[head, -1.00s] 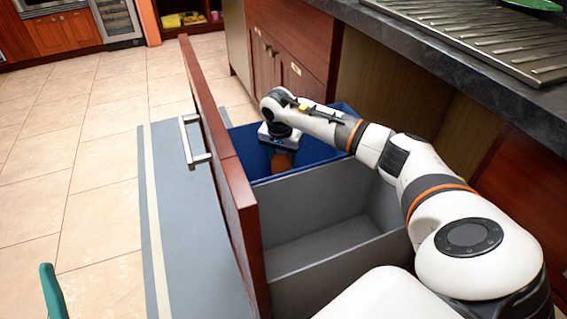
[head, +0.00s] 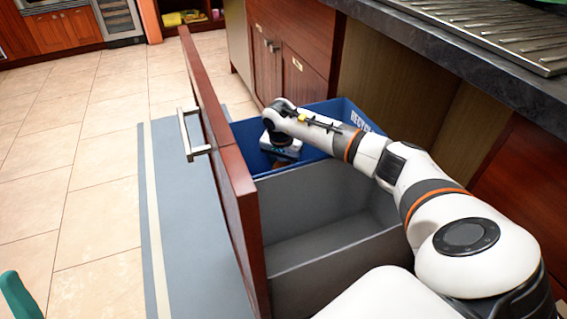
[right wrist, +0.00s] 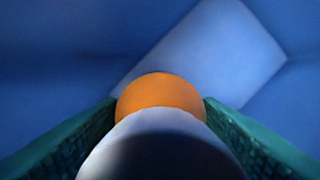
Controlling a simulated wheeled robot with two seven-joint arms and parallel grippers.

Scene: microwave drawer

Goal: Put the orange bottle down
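The orange bottle (right wrist: 160,91) shows in the right wrist view between the green finger pads of my right gripper (right wrist: 160,105), which meet its sides. A pale rounded part of what seems to be the bottle fills the near foreground. In the head view, my right gripper (head: 284,158) points down inside the blue recycling bin (head: 320,113); the bottle is mostly hidden under the wrist. Blue surfaces surround the bottle in the wrist view; I cannot tell whether it touches the bin floor. One green finger of my left gripper (head: 17,298) shows at the lower left edge.
The open drawer has a wooden front (head: 215,150) with a metal handle (head: 190,135). An empty grey bin (head: 325,225) sits nearer than the blue one. A dark counter (head: 480,65) overhangs at right. The tiled floor (head: 95,180) at left is clear.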

